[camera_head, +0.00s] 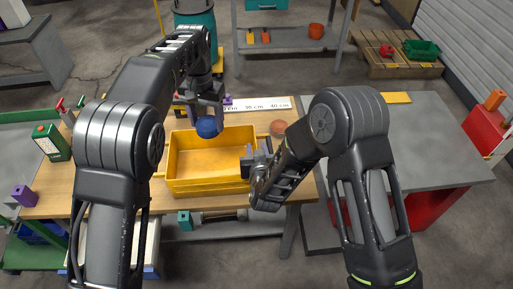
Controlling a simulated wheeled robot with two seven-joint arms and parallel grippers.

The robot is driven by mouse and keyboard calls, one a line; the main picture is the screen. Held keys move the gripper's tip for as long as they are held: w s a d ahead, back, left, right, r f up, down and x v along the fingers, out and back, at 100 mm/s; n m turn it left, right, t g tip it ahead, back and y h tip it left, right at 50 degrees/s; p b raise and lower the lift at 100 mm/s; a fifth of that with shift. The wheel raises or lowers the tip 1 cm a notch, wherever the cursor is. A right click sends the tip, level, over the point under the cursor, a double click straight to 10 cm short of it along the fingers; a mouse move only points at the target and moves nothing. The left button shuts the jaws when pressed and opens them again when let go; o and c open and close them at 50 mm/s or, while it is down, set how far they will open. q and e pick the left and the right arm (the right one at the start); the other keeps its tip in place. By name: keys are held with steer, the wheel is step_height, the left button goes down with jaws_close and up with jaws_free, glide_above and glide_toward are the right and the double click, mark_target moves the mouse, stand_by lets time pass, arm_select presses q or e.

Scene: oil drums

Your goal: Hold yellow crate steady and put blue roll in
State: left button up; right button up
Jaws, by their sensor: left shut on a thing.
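The yellow crate (208,184) stands open and upright on the wooden table, and its floor looks empty. The blue roll (207,128) is at the crate's far rim, held from above by my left gripper (207,118), which is shut on it. Whether the roll touches the rim is unclear. My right gripper (250,167) is at the crate's right wall. Its fingers seem to straddle the rim there, but I cannot tell whether they are closed on it.
An orange-brown round thing (278,127) lies right of the crate's far corner. A white ruler strip (262,104) runs along the table's back. A purple block (227,100) sits near it. A green box (50,143) stands at left. A grey table (430,155) adjoins at right.

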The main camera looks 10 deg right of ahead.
steer(key=shift+w+f, duration=0.15)
steer(key=shift+w, duration=0.2)
steer(key=shift+c, duration=0.2)
jaws_close()
stand_by(1.0)
